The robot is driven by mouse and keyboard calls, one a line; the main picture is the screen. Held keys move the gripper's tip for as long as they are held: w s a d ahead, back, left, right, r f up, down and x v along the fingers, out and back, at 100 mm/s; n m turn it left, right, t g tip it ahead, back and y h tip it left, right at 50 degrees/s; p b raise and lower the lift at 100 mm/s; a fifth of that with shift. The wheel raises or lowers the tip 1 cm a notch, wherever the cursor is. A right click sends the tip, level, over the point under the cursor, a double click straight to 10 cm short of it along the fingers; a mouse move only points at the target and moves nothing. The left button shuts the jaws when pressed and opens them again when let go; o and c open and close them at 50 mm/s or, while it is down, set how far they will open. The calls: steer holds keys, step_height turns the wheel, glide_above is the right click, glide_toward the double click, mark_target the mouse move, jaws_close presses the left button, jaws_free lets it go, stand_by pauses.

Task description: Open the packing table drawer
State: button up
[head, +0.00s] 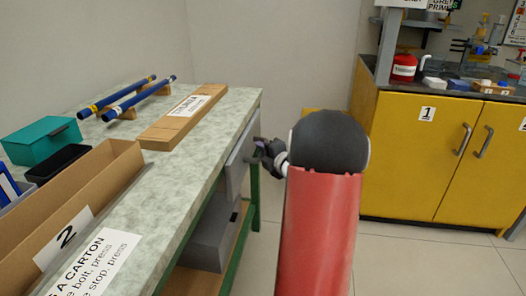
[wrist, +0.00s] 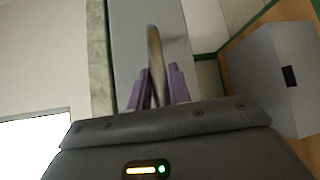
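The packing table (head: 222,108) has a speckled pale green top and a green frame. A grey drawer front (head: 236,170) sits under its right edge and looks about flush with the table. My gripper (head: 262,148) is at the drawer's handle, partly hidden by my arm in the head view. In the wrist view the drawer front (wrist: 130,38) has an upright bar handle (wrist: 154,48). The purple fingers of my gripper (wrist: 159,82) stand close on both sides of the handle, looking shut on it.
Yellow cabinets (head: 400,165) stand at the right. Floor between is clear.

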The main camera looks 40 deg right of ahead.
jaws_close()
steer(key=s+d+b, duration=0.4)
steer(key=s+d, duration=1.1)
steer(key=s, duration=0.2)
steer(key=shift+s, duration=0.4)
steer(key=shift+o, duration=2.3)
jaws_free()
